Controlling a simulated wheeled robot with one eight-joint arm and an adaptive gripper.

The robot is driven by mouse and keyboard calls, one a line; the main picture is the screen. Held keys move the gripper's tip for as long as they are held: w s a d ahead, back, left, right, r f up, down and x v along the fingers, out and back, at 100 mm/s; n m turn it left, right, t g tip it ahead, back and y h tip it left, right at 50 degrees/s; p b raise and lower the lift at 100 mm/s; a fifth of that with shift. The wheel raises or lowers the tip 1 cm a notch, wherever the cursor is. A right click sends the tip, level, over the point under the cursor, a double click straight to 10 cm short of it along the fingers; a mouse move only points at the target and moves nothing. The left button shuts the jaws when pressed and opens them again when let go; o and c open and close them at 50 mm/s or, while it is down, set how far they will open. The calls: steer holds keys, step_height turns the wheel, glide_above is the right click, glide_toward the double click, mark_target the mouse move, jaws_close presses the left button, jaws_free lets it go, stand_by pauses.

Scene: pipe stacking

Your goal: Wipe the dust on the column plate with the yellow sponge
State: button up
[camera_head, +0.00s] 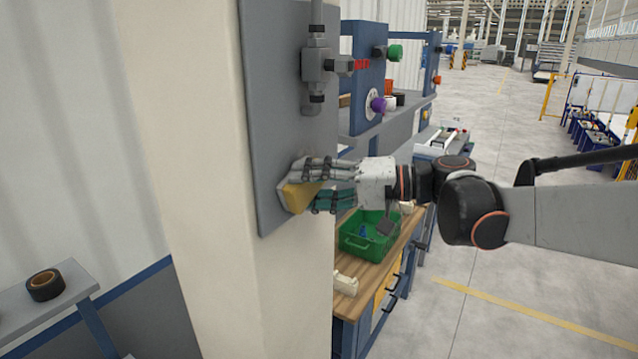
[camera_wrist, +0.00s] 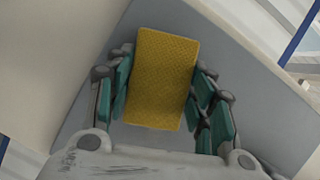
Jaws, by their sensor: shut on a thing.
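The yellow sponge (camera_head: 299,196) is held between the fingers of my gripper (camera_head: 318,186), at the lower part of the grey column plate (camera_head: 270,110). In the wrist view the sponge (camera_wrist: 163,80) sits between the finger rows of my gripper (camera_wrist: 160,98), with the grey plate (camera_wrist: 270,110) behind it. The sponge is very close to the plate or touching it; I cannot tell which. No dust can be made out on the plate, and the part behind the sponge and fingers is hidden.
A grey valve with a red handle (camera_head: 318,66) is mounted on the plate's upper part. A green crate (camera_head: 368,236) stands on the wooden workbench (camera_head: 345,300) below my gripper. A roll of black tape (camera_head: 45,285) lies on a shelf at the lower left.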

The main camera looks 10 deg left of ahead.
mark_target(300, 195)
steer(key=shift+s+a, duration=0.35)
steer(key=shift+s, duration=0.5)
steer(key=shift+s+a, duration=0.35)
steer(key=shift+s, duration=0.5)
steer(key=shift+r+p, duration=0.85)
steer(key=shift+r, duration=0.45)
steer(key=shift+w+d+f+b, duration=0.15)
steer(key=shift+w+d, duration=0.35)
steer(key=shift+w, duration=0.65)
steer(key=shift+w+d+r+b, duration=0.1)
steer(key=shift+w+d+b, duration=0.25)
steer(key=shift+w, duration=0.75)
steer(key=shift+w+d+f+b, duration=0.1)
steer(key=shift+w+d, duration=0.5)
steer(key=shift+w, duration=0.55)
steer(key=shift+w+d+b, duration=0.1)
steer(key=shift+w+d, duration=0.35)
steer(key=shift+w, duration=0.7)
steer(key=shift+w+d+b, duration=0.15)
steer(key=shift+w+d, duration=0.25)
steer(key=shift+w, duration=0.7)
steer(key=shift+w+d+b, duration=0.1)
steer(key=shift+w+d, duration=0.35)
steer(key=shift+w, duration=0.7)
steer(key=shift+s, duration=0.15)
